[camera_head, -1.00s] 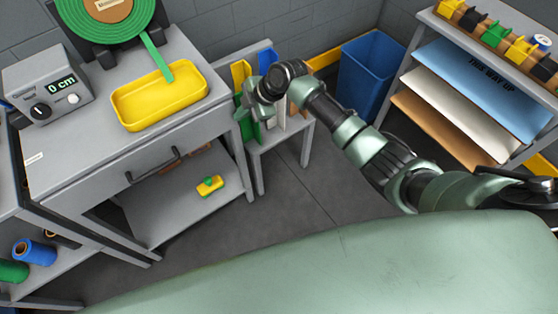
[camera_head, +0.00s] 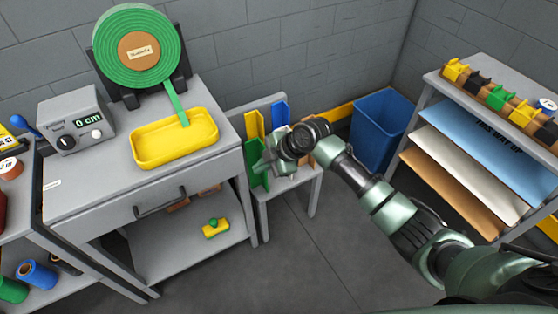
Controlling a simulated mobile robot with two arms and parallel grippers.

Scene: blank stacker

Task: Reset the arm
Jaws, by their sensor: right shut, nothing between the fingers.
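My right arm comes in from the lower right and reaches across to the small grey stand (camera_head: 272,208) in the middle. My right gripper (camera_head: 262,164) is at the end of that arm, beside the upright green and yellow blanks on the stand. It is shut and holds nothing. The wrist hides part of the stand and of the coloured blanks (camera_head: 256,132). My left gripper and left arm are not in view.
A grey workbench (camera_head: 90,190) at left carries a green tape roll (camera_head: 110,62), a yellow tray (camera_head: 175,150) and a display box (camera_head: 76,118). A blue bin (camera_head: 382,130) stands behind my arm. A shelf with sheets (camera_head: 470,140) is at right. The floor in the middle is clear.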

